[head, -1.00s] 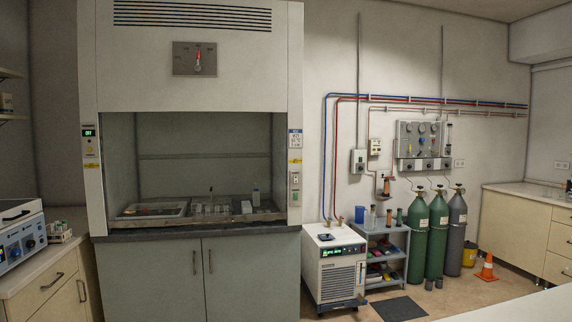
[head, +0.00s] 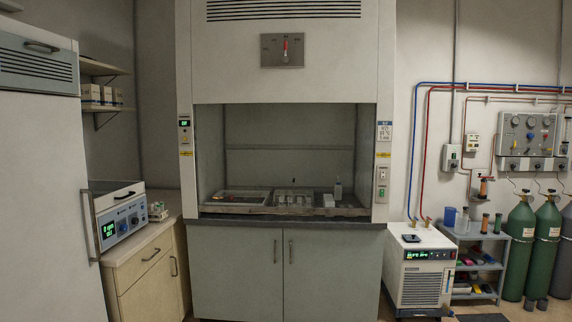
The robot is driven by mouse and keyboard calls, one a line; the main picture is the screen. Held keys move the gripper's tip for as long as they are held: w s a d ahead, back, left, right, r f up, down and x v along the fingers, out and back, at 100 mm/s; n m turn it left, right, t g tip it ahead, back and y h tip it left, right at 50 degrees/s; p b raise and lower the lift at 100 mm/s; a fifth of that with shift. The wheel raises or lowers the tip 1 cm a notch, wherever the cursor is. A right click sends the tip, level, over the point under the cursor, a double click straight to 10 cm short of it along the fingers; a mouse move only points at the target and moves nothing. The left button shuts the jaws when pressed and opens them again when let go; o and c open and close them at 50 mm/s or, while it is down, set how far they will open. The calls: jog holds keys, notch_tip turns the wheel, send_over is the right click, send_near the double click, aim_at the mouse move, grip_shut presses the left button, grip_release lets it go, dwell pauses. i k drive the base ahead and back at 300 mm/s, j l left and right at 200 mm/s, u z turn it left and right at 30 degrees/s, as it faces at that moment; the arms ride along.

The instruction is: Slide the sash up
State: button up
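The fume hood (head: 285,80) stands in the middle of the head view, with a white upper front panel and grey doors below. Its work opening (head: 285,130) shows the grey back wall inside. I cannot tell clear glass from open space across this opening, so the height of the sash is uncertain. A grey bar (head: 285,211) runs along the bottom of the opening, just above the dark counter edge; I cannot tell whether it is the sash's lower rail. My gripper is not in view.
A side bench (head: 150,260) with a blue-fronted instrument (head: 122,221) is at left, beside a tall white cabinet (head: 45,180). A chiller (head: 420,270), a grey cart (head: 478,262) and green gas cylinders (head: 521,250) stand at right.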

aim_at(201, 207)
jog(key=i+j+z, duration=0.45)
jog(key=i+j, duration=0.75)
jog(key=i, duration=0.65)
jog(key=i+j+z, duration=0.45)
jog(key=i+j, duration=1.2)
jog(key=j, duration=0.2)
